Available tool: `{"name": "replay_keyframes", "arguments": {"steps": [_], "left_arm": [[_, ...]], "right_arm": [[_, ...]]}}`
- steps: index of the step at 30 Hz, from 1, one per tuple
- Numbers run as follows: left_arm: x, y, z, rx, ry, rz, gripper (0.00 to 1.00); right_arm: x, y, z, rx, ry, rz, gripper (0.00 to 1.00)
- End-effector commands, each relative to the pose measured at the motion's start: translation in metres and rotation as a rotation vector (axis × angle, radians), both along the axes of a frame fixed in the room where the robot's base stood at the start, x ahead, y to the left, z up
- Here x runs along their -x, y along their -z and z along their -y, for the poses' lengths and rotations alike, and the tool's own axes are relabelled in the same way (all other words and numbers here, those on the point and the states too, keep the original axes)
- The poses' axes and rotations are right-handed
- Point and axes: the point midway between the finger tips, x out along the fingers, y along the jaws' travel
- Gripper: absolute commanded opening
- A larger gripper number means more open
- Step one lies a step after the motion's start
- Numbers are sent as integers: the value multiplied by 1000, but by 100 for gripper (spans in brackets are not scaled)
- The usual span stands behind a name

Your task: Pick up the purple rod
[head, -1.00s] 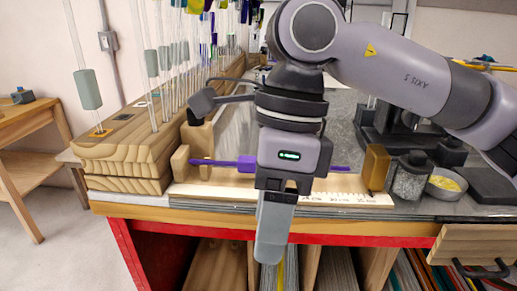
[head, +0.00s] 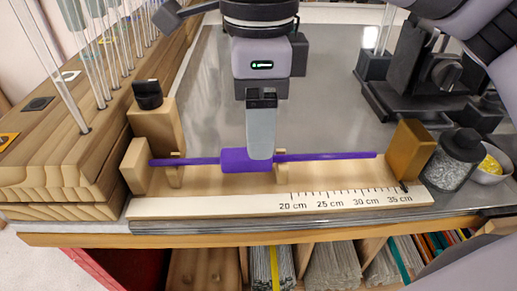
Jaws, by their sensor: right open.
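The purple rod (head: 325,156) lies level across small wooden supports on a wooden measuring jig (head: 240,206) in the head view. A thicker purple block or sleeve (head: 236,160) sits around its middle. I cannot tell whether a finger touches the sleeve. My left gripper is not in view.
A wooden rack (head: 75,150) with several upright glass rods stands at the left. A golden block (head: 410,150), a jar (head: 454,160) and a bowl of yellow material (head: 490,168) stand at the right. The grey worktop (head: 340,85) behind the jig is mostly clear.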

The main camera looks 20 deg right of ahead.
Motion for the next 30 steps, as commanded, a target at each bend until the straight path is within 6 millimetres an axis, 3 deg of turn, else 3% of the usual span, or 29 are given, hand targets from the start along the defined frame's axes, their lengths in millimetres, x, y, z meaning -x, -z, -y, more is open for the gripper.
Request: {"name": "replay_keyframes", "arguments": {"steps": [9, 18, 24, 30], "left_arm": [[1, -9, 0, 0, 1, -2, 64], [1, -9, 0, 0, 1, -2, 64], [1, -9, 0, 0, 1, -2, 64], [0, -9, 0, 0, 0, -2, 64]], "right_arm": [[-3, 43, 4, 0, -1, -2, 60], [-3, 49, 4, -1, -1, -1, 60], [-3, 48, 4, -1, -1, -1, 0], [-3, 48, 4, -1, -1, -1, 0]]}}
